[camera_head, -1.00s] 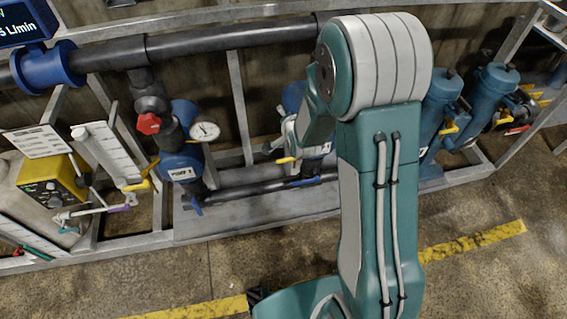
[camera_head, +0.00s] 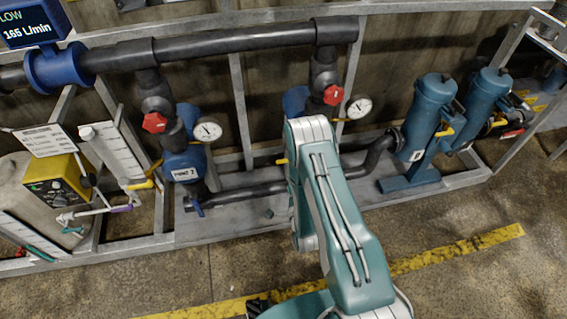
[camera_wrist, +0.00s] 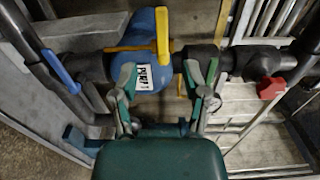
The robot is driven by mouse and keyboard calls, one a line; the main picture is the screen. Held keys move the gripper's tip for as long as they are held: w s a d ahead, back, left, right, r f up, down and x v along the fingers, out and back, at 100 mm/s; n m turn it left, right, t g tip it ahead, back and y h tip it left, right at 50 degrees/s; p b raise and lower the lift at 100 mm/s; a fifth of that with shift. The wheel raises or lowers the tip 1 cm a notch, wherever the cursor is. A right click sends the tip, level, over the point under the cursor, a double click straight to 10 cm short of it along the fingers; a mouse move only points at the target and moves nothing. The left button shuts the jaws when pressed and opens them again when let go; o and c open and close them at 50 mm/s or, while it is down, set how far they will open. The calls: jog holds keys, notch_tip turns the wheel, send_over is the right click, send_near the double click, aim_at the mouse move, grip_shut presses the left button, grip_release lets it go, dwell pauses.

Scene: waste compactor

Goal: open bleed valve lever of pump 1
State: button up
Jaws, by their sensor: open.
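Pump 1 (camera_wrist: 145,72) is blue with a white label reading PUMP 1 in the wrist view. A yellow lever (camera_wrist: 162,32) stands upright on it, joined to a yellow bar at its left. It looks like the bleed valve lever, though no label marks it. My gripper (camera_wrist: 165,80) is open and empty, its fingers on either side of the pump's label side, with the lever beyond the fingertips. I cannot tell the exact gap. In the head view pump 1 (camera_head: 293,100) is mostly behind my arm, which also hides the gripper.
A dark pipe with a red valve knob (camera_wrist: 271,88) runs right of the gripper; a blue lever (camera_wrist: 60,71) is at left. In the head view, pump 2 (camera_head: 185,165) is left, a pressure gauge (camera_head: 359,107) and blue filter housings (camera_head: 428,115) right. Floor in front is clear.

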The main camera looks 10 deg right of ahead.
aim_at(284, 162)
jog(key=w, duration=1)
jog(key=shift+w, duration=0.4)
grip_shut()
